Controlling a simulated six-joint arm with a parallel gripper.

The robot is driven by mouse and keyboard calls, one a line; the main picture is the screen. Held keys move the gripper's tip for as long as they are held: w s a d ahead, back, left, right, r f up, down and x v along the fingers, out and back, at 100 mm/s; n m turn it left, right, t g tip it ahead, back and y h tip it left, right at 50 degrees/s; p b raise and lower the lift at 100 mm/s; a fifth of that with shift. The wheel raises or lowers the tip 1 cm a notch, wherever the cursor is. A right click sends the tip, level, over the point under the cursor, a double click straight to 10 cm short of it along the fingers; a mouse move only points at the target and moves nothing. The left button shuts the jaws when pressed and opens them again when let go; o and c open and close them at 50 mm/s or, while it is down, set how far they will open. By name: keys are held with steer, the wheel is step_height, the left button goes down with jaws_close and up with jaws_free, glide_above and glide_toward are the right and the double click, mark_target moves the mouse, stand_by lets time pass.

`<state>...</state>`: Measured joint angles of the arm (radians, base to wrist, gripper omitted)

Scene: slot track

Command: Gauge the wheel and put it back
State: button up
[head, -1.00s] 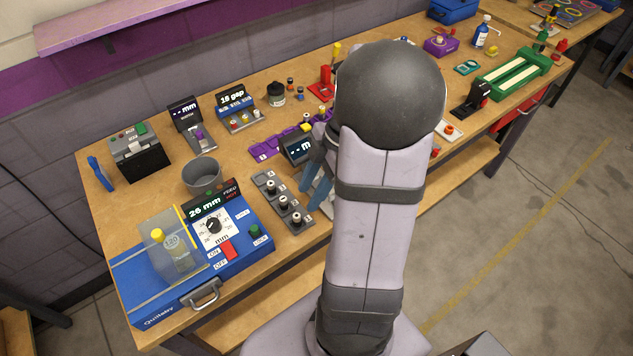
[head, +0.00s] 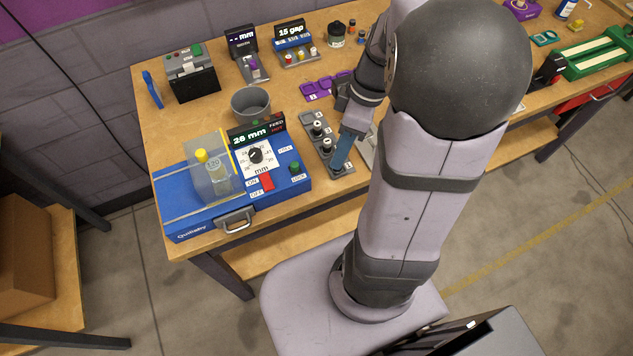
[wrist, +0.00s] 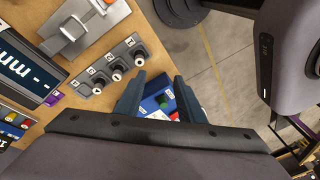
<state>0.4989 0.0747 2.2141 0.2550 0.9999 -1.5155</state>
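The grey rack (head: 309,139) stands right of the blue feeder box and holds small dark wheels with pale hubs. Two wheels show clearly, a far wheel (head: 317,129) and a middle wheel (head: 326,145); the near end is partly covered by my gripper (head: 344,152). In the wrist view the rack (wrist: 128,45) carries three wheels, including an end wheel (wrist: 140,58). My gripper (wrist: 157,93) is open there, with nothing between its fingers, beside the rack. A gauge display reading "-- mm" (wrist: 22,68) lies left of the rack in the wrist view, beside a silver fixture (wrist: 85,30).
The blue feeder box (head: 295,180) with a dial reads 26 mm at the table's front left. A grey cup (head: 250,103) stands behind it. Another "-- mm" display (head: 241,38) and a "15 gap" display (head: 290,32) stand at the back. Purple slotted plates (head: 318,90) lie behind the rack.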

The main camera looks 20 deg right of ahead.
steer(key=s+a+f+m+h, duration=0.2)
steer(key=s+a+f+m, duration=0.1)
steer(key=a+m, duration=0.5)
steer(key=shift+s+a+f+m+h, duration=0.25)
steer(key=shift+s+m+h, duration=0.15)
steer(key=shift+s+m, duration=0.5)
